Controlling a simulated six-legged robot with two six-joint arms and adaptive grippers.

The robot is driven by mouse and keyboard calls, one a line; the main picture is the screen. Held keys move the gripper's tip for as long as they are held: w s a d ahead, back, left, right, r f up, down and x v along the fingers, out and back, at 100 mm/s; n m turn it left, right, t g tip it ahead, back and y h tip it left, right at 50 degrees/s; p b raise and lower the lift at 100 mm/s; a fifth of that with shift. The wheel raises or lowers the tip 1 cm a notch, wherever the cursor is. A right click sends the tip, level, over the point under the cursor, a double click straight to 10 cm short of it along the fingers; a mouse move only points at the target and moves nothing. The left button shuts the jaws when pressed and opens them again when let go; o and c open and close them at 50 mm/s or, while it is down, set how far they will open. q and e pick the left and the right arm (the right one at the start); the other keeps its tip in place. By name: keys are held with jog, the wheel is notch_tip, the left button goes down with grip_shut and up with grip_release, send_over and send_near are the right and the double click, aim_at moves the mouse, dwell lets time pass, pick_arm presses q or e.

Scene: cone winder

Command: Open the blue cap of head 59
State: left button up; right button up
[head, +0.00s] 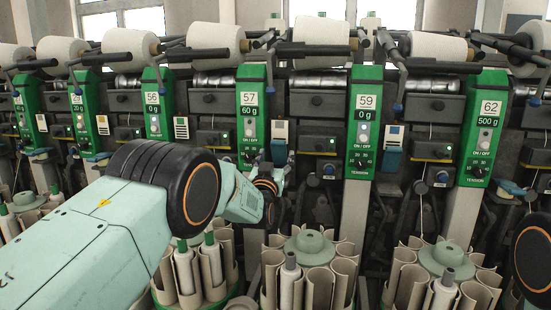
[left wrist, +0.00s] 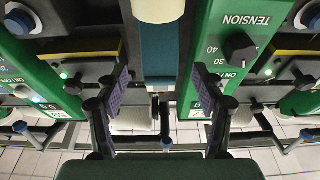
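A blue cap piece with a white part above it (head: 279,152) hangs between the green panels 57 (head: 249,122) and 59 (head: 363,120). Another blue piece (head: 392,158) sits right of panel 59. I cannot tell from the numbers alone which one belongs to head 59. My left gripper (head: 277,176) is in front of the piece between 57 and 59. In the left wrist view, the gripper (left wrist: 165,100) is open, with its two dark padded fingers either side of a blue surface (left wrist: 158,55). Contact cannot be made out. My right gripper is out of view.
Green panel 62 (head: 483,125) stands at the right and panel 56 (head: 154,103) at the left. White yarn cones (head: 321,40) lie along the top. Below stand holders of upright tubes (head: 311,270). In the left wrist view, a tension knob (left wrist: 240,47) is close beside the fingers.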

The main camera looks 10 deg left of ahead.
pick_arm(q)
jog(key=shift+s, duration=0.2)
jog(key=v, duration=1.1)
jog(key=shift+s, duration=0.35)
jog(key=shift+f, duration=0.1)
